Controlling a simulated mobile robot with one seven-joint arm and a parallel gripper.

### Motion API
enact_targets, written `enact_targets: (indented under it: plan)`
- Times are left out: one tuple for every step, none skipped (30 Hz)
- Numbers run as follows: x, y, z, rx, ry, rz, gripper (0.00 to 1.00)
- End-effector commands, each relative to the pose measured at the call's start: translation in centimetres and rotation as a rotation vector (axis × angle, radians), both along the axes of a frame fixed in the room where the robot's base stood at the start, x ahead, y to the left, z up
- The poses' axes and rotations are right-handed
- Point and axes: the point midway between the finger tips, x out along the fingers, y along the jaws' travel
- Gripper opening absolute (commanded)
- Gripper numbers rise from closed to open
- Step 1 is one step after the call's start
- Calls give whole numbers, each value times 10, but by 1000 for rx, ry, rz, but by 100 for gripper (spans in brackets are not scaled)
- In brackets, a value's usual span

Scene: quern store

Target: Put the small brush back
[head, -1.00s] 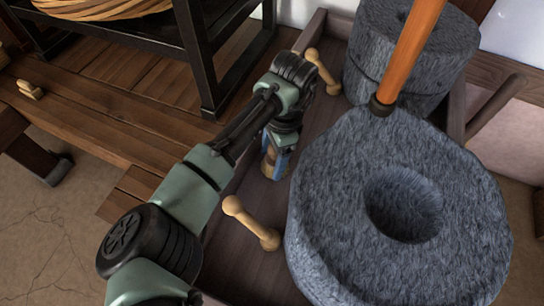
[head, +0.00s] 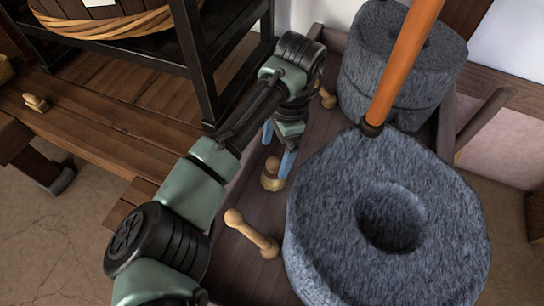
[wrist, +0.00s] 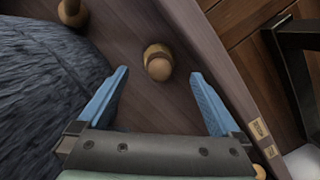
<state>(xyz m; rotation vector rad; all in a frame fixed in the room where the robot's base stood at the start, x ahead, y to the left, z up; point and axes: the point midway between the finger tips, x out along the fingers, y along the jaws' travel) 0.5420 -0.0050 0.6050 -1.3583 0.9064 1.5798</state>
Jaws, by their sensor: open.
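The small brush seems to be the short wooden piece with a round knob (head: 272,176) standing upright on the dark wooden floor of the quern's trough, left of the big stone. It also shows in the wrist view (wrist: 158,62), near the trough's side board. My gripper (head: 277,150) is open and empty just above and behind it. In the wrist view the blue fingers (wrist: 158,80) are spread, one on each side of the brush, with clear gaps. Its lower part is hard to see.
The rough grey stone (head: 440,200) with a round hole and upright orange pole (head: 405,65) is close on the right. Wooden pegs (head: 252,234) stand along the trough. Another stone (head: 400,65) is behind. A black rack (head: 203,75) stands at the back left.

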Motion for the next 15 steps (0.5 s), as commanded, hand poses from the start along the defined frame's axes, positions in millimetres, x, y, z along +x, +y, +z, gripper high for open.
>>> enact_targets:
  plan:
    - [1, -2, 15, -1, -1, -2, 100]
    - [1, -3, 20, 0, -1, -2, 100]
    - [2, -4, 26, -1, -1, -1, 100]
    - [2, -4, 30, -1, -1, -1, 100]
    - [2, -4, 33, -1, -1, -1, 100]
    - [2, -5, 37, 0, 0, -1, 100]
    - [2, -6, 39, 0, 0, -1, 100]
    - [3, -6, 41, -1, 0, -1, 100]
    - [3, -6, 42, -1, 0, -1, 100]
    - [3, -6, 43, -1, 0, 0, 100]
    - [3, -6, 44, -1, 0, 0, 100]
    - [3, -6, 44, 0, 0, 0, 100]
    - [3, -6, 44, 0, 0, 0, 100]
    - [3, -6, 44, 0, 0, 0, 100]
    - [3, -6, 44, 0, 0, 0, 100]
